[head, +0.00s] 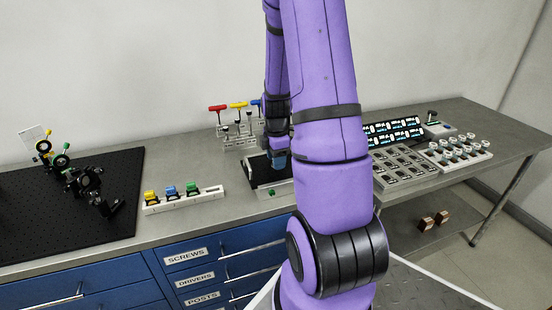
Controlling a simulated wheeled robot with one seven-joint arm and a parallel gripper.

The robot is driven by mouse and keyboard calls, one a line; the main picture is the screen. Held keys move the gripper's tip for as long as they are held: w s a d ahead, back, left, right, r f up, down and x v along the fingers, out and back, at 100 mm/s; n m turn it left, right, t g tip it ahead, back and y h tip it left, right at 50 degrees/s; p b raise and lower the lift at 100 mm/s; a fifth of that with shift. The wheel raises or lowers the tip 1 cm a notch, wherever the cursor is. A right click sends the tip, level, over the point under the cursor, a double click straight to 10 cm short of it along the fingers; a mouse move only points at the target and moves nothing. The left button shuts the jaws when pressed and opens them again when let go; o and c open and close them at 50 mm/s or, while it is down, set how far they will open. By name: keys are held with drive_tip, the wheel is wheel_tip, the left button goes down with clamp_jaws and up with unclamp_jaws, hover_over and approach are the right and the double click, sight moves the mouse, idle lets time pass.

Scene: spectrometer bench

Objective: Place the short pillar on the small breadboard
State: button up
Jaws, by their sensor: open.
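My purple arm reaches over the bench, and my gripper (279,166) points down above a small dark board (257,169), which looks like the small breadboard. The gripper is open, but its fingertips are small and partly dark against the board. The arm hides the right part of this board. I cannot pick out the short pillar with certainty; it may be hidden by the arm or gripper. A light strip with a small green spot (271,192) lies along the board's front.
A large black breadboard (30,222) with optics mounts is at the left. A white rack (185,203) holds yellow, blue and green parts. Coloured-handled drivers (238,105) stand behind. A grey slotted tray (402,168) and a white tray of posts (458,152) are at the right.

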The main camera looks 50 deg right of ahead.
drive_tip(key=shift+r, duration=0.1)
wheel_tip(320, 180, up, 11)
drive_tip(key=shift+r, duration=0.1)
drive_tip(key=s+a+r+m+t, duration=0.2)
drive_tip(key=a+r+m, duration=0.3)
drive_tip(key=a+r, duration=0.85)
drive_tip(key=s+a+r+m+t, duration=0.3)
drive_tip(key=s+a+m, duration=0.3)
drive_tip(key=s+a, duration=0.4)
drive_tip(key=shift+s+a+r+m, duration=0.3)
drive_tip(key=shift+a+r, duration=0.35)
drive_tip(key=shift+a, duration=1.15)
